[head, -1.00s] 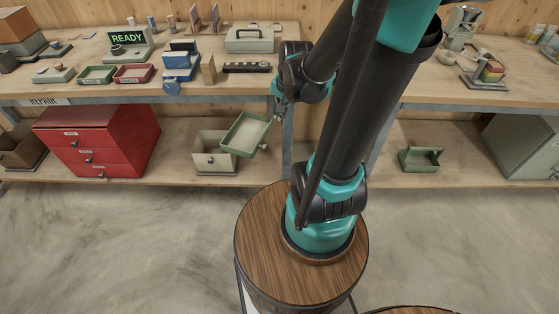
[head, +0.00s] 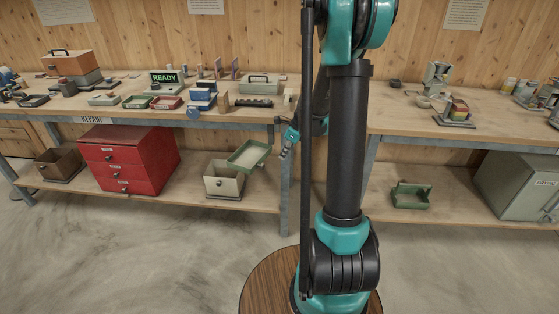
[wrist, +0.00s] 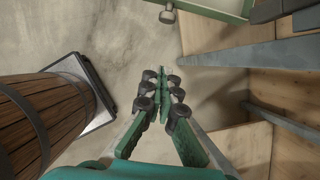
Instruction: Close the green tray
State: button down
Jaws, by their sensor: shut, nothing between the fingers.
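A tray with green rim and pale inside (head: 249,154) sits tilted over a beige bin on the lower shelf, left of my arm in the head view. A knob is on its right end. In the wrist view, a green edge (wrist: 222,7) with a round knob (wrist: 167,15) shows at the top, apart from my fingers. My gripper (wrist: 163,92) is shut and empty. In the head view my gripper (head: 285,147) is small, just right of the tray; whether it touches the tray cannot be told there.
The beige bin (head: 222,182) stands under the tray. A red drawer cabinet (head: 130,158) is further left. A table leg (head: 284,205) stands close to my gripper. A small green open box (head: 410,197) sits on the right lower shelf. The floor in front is clear.

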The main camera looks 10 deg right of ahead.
jog(key=w+a+f, duration=0.4)
jog(key=a+f, duration=0.1)
jog(key=f, duration=0.3)
jog(key=shift+w+a, duration=0.25)
jog(key=shift+a, duration=0.1)
